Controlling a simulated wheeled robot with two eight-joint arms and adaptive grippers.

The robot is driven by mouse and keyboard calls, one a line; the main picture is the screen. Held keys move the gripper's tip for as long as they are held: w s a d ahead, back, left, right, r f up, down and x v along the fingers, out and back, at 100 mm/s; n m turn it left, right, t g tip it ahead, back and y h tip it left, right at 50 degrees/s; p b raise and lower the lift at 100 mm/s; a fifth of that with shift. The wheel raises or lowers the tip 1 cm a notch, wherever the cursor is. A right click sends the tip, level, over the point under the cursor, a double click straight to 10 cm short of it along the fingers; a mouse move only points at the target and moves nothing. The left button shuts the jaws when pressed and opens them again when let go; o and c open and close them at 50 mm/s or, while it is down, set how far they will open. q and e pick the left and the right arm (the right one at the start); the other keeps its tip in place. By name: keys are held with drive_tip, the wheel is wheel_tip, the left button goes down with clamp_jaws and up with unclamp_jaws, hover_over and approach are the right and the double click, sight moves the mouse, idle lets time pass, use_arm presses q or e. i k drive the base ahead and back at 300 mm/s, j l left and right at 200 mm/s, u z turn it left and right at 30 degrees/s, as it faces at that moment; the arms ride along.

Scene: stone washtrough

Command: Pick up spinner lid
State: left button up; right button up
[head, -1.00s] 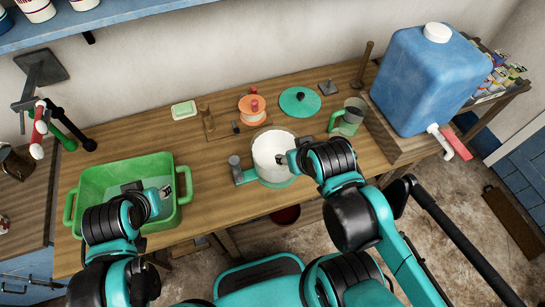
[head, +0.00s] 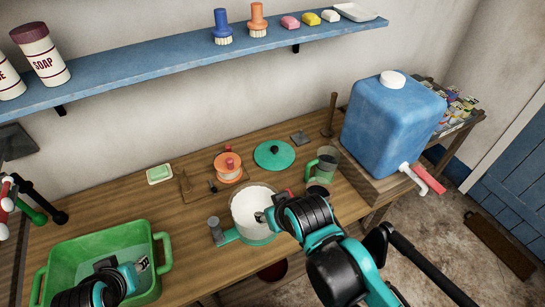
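A round teal lid (head: 274,153) with a small dark knob lies flat on the wooden counter, behind the white tub; I take it for the spinner lid. An orange disc with a red knob (head: 228,167) sits to its left. The white round tub (head: 246,206) stands in a teal base with a grey-topped post at its left. My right gripper (head: 262,215) is over the tub's right rim, apart from the lid; its fingers are too small to read. My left gripper (head: 141,265) is over the green basin (head: 161,276), its opening unclear.
A green-handled clear jug (head: 323,165) stands right of the teal lid, with a wooden upright (head: 331,115) behind it. A blue water container (head: 393,125) stands further right. A soap dish (head: 159,174) lies at left. A blue shelf (head: 190,52) runs above.

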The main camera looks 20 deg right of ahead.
sight(271, 155)
drive_tip(key=k+l+u, duration=0.1)
drive_tip(key=l+u, duration=0.25)
drive_tip(key=k+l+u, duration=0.15)
drive_tip(key=l+u, duration=0.2)
drive_tip(key=k+l+u, duration=0.2)
drive_tip(key=l+u, duration=0.15)
drive_tip(key=k+l+u, duration=0.2)
drive_tip(key=l+u, duration=0.15)
